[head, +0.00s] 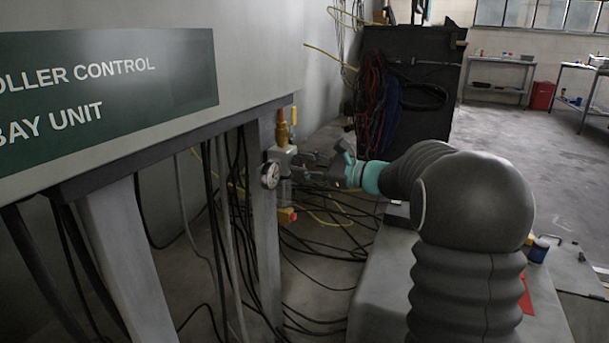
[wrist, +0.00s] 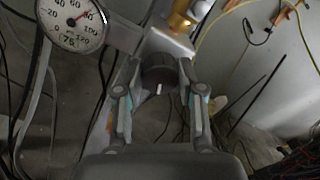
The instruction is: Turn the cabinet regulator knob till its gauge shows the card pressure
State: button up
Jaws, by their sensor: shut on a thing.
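The cabinet regulator (head: 283,155) is a grey block with a brass fitting on top, mounted on the cabinet's front leg. Its round white gauge (head: 270,175) faces forward and shows larger in the wrist view (wrist: 70,22). My gripper (wrist: 159,88) is shut on the knob, one finger on each side. In the head view my gripper (head: 305,170) reaches the regulator from the right. I cannot make out a pressure card.
The cabinet (head: 240,40) with its green sign overhangs at the left. Black cables (head: 320,245) and yellow lines hang and lie below and behind the regulator. A dark cabinet (head: 410,90) with coiled hoses stands behind. Open floor (head: 520,140) lies at the right.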

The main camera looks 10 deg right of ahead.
dwell(0.3)
jog(key=o, duration=1.1)
jog(key=shift+o, duration=0.2)
jog(key=v, duration=1.2)
jog(key=shift+r, duration=0.1)
